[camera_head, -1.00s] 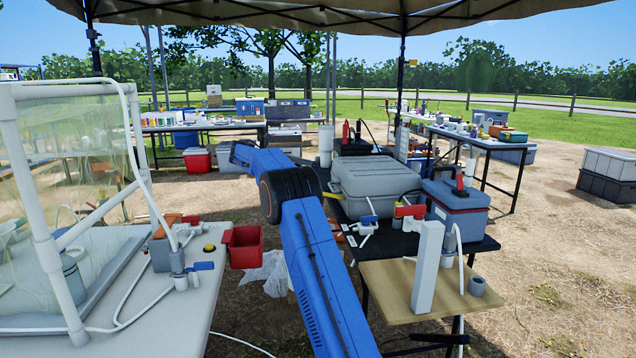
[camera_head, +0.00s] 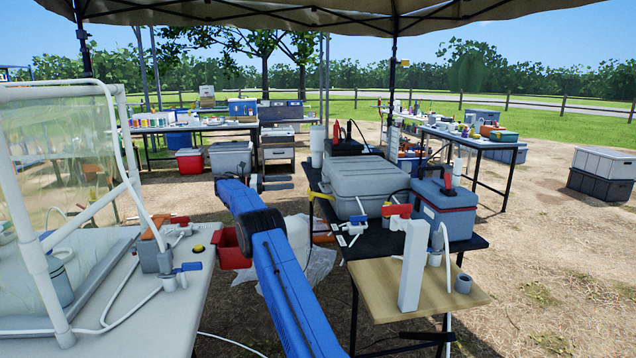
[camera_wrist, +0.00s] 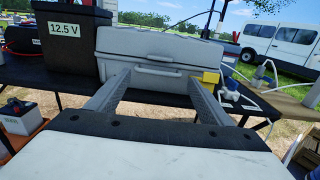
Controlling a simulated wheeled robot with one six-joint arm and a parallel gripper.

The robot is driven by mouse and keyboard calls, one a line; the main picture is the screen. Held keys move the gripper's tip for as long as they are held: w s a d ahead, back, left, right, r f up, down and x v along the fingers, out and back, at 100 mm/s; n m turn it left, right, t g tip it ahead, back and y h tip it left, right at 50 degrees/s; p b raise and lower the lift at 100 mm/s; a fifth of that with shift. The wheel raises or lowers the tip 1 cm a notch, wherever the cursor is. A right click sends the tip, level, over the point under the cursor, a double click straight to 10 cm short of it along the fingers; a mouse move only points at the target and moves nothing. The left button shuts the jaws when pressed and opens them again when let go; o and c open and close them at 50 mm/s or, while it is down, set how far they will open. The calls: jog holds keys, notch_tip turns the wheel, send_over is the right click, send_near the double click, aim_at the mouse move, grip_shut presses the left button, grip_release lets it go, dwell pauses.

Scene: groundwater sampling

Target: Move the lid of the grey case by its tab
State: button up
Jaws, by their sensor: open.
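The grey case (camera_head: 352,190) stands on a black-topped table right of my arm in the head view, its ribbed lid down. The wrist view shows the case (camera_wrist: 115,60) straight ahead. A pale tab or handle (camera_wrist: 158,72) sticks out low on its front, with a thin bar (camera_wrist: 161,58) above it. I cannot tell which is the lid's tab. My gripper (camera_head: 277,183) is open and empty, left of the case. In the wrist view my gripper (camera_wrist: 160,77) has its fingers spread to either side of the tab, with no contact visible.
A black box marked 12.5 V (camera_wrist: 80,35) stands close left of the case in the wrist view. A blue-grey cooler (camera_head: 445,210) and white post (camera_head: 412,265) stand nearer.

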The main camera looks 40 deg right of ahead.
jog(key=x, duration=1.4)
jog(key=shift+d, duration=0.35)
